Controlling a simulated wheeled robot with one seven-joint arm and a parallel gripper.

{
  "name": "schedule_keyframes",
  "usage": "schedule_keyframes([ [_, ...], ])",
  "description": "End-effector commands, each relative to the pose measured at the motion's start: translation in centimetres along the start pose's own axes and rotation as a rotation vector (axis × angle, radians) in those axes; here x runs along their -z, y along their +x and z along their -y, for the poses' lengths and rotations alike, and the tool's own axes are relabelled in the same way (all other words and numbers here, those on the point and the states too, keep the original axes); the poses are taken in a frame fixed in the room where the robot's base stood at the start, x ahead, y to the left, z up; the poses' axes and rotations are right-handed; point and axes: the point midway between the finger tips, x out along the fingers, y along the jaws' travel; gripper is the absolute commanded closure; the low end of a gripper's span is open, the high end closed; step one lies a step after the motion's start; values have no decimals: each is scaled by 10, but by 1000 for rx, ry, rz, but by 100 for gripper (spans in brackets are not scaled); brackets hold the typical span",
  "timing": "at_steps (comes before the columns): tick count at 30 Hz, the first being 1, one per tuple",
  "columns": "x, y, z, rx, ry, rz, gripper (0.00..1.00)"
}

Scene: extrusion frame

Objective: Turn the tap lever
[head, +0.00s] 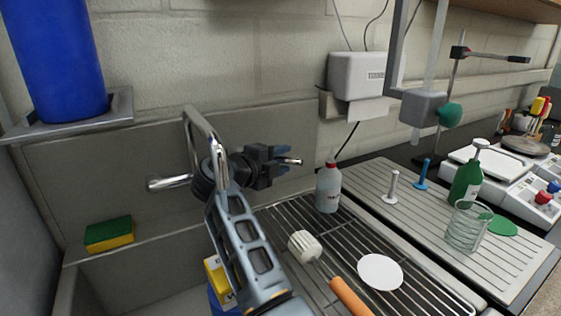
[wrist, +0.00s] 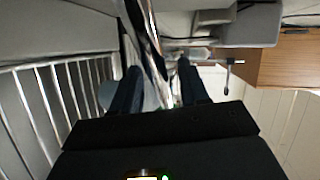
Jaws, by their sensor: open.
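The chrome tap (head: 205,135) stands at the back wall of the sink, its bent tube rising behind my arm. A short horizontal chrome piece (head: 168,182) sticks out to its left. My gripper (head: 284,160) is to the right of the tube, with its dark fingers apart. A small silver tip (head: 293,161) shows at the fingers; I cannot tell whether it is the lever. In the wrist view, a shiny chrome bar (wrist: 154,45) runs between the open fingers (wrist: 158,78). Contact cannot be made out. My arm hides the middle of the tap.
A white bottle (head: 328,188) stands just right of my gripper on the draining rack (head: 390,262). A sponge (head: 109,235) sits on the sink ledge at left. A blue cylinder (head: 58,60) stands on a shelf above.

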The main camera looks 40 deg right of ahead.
Motion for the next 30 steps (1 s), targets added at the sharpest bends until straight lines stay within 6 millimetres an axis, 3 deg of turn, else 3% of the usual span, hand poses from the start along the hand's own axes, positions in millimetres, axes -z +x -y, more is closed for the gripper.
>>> schedule_keyframes([
  [2, 0, 0, 0, 0, 0, 0, 57],
  [15, 0, 0, 0, 0, 0, 0, 99],
  [30, 0, -1, -1, -1, 1, -6, 100],
])
